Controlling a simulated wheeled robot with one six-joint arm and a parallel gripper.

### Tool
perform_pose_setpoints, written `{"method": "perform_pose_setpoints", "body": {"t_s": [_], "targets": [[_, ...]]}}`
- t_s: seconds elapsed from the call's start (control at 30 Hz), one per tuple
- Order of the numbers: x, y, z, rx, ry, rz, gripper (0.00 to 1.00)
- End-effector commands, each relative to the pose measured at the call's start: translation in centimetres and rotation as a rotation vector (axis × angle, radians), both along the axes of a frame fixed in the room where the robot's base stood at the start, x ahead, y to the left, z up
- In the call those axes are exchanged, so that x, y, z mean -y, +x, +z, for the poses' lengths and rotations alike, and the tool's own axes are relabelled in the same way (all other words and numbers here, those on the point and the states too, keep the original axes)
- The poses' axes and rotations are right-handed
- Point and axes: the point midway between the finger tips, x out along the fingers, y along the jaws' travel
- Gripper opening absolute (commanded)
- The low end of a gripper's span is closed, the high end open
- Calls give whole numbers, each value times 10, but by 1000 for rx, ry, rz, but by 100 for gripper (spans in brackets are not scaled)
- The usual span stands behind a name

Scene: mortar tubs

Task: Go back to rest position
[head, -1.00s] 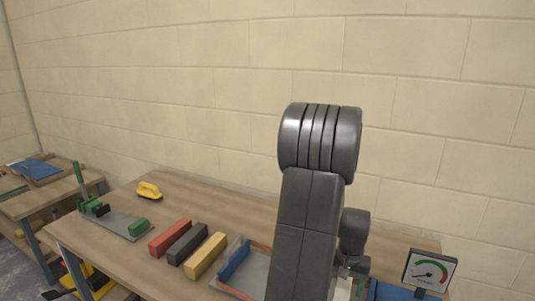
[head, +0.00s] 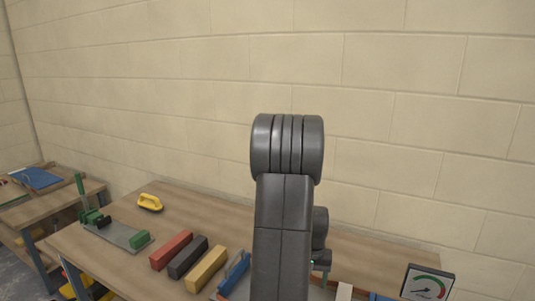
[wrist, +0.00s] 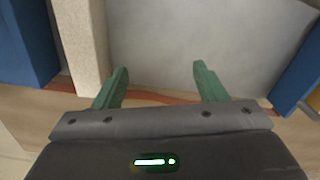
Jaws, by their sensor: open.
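My gripper (wrist: 160,70) shows in the wrist view with its two green fingers spread apart and nothing between them. It is over a tray with a grey floor (wrist: 200,45) and a reddish-brown edge (wrist: 150,97). A pale block (wrist: 82,45) is left of the fingers, with a blue piece (wrist: 25,45) beyond it. Another blue piece (wrist: 303,75) is at the right. In the head view my dark arm (head: 281,225) stands up in front of the bench, and my fingers are hidden.
On the wooden bench (head: 185,210) are red (head: 171,250), black (head: 188,258) and yellow (head: 206,269) blocks, a yellow-handled tool (head: 150,202) and a grey plate with green clamps (head: 120,234). A dial gauge (head: 427,284) stands at right. A block wall (head: 400,110) is behind.

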Motion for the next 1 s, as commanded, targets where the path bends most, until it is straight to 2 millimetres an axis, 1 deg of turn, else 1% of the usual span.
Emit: {"method": "perform_pose_setpoints", "body": {"t_s": [0.03,0.2,0.4,0.6,1.0], "targets": [[-10,4,-5,-2,0,19,65],[-37,16,-16,0,0,65,65],[-59,23,-24,0,0,101,65],[-67,26,-27,0,0,114,65],[-67,25,-24,3,0,116,65]]}}
